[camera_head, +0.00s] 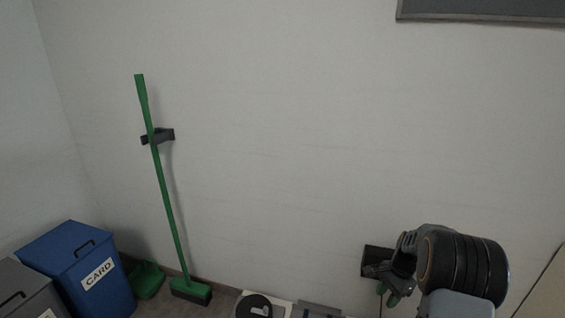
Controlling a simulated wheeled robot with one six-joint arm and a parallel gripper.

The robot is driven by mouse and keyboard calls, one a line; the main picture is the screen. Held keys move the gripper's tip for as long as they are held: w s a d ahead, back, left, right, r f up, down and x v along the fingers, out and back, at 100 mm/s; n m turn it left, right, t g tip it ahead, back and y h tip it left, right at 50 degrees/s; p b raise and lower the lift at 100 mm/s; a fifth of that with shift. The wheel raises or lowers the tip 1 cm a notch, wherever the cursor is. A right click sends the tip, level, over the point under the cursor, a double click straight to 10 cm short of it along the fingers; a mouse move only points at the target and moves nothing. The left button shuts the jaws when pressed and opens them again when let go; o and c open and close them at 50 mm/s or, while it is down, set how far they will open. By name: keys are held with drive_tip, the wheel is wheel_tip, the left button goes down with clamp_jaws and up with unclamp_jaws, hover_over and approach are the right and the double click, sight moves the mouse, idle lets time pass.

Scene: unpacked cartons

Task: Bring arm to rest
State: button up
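My arm shows at the lower right, in front of the white wall, with its thick dark round joint nearest the camera. My gripper (386,279) is at the left end of the arm, small and dark. A dark flat plate shows right behind it, and I cannot tell whether they touch. Small green parts show just under the gripper, and I cannot tell what they belong to. The fingers are too small and covered to show whether they are open or shut.
A green broom (165,190) leans at a dark wall holder (158,136). A green dustpan (147,280), a blue bin (84,262) marked CARD and a grey bin (28,292) stand lower left. Flat items, one with a black disc (256,305), lie at the bottom. A grey-framed board (480,10) hangs upper right.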

drive_tip(key=s+a+r+n+t+h+p, duration=0.1)
drive_tip(key=s+a+r+n+p, duration=0.2)
drive_tip(key=r, duration=0.6)
drive_tip(key=s+a+r+n+t+p, duration=0.1)
drive_tip(key=a+r+n+p, duration=0.2)
drive_tip(key=r, duration=0.5)
drive_tip(key=s+a+r+n+h+p, duration=0.1)
drive_tip(key=s+a+r+p, duration=0.3)
drive_tip(key=r, duration=0.5)
drive_tip(key=s+a+r+n+t+p, duration=0.3)
drive_tip(key=s+a+r+n+p, duration=0.2)
drive_tip(key=r, duration=0.8)
drive_tip(key=s+n+p, duration=0.2)
drive_tip(key=s+p, duration=0.2)
drive_tip(key=p, duration=0.1)
drive_tip(key=shift+s+a+r+n+h, duration=0.2)
drive_tip(key=shift+s+r+n+h, duration=0.1)
drive_tip(key=shift+s+n+h, duration=0.1)
